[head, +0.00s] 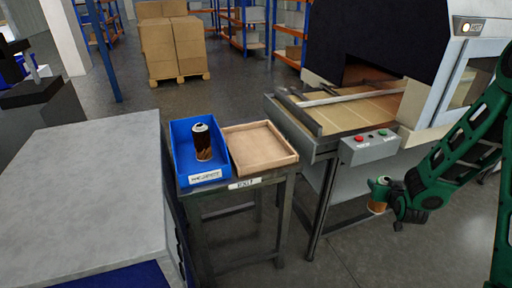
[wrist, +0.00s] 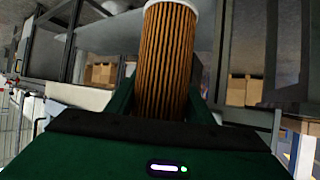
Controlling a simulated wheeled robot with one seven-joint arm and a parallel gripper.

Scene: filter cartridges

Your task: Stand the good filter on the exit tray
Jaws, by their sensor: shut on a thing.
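My gripper (head: 385,190) is at the lower right in the head view, in front of the machine and right of the stand. It is shut on a filter with brown pleats and a white end cap; this filter (wrist: 167,60) fills the upper middle of the wrist view. In the head view the held filter (head: 377,207) shows partly below the gripper, roughly upright. The exit tray (head: 262,150) is a shallow, empty wooden tray on the stand, above an EXIT label. The gripper is well to its right, apart from it.
A blue bin (head: 181,147) stands just left of the exit tray, holding an upright dark, stained filter (head: 202,146). The machine's conveyor (head: 350,110) and a control box (head: 368,147) with red and green buttons lie between tray and arm. A grey cabinet (head: 85,180) is left.

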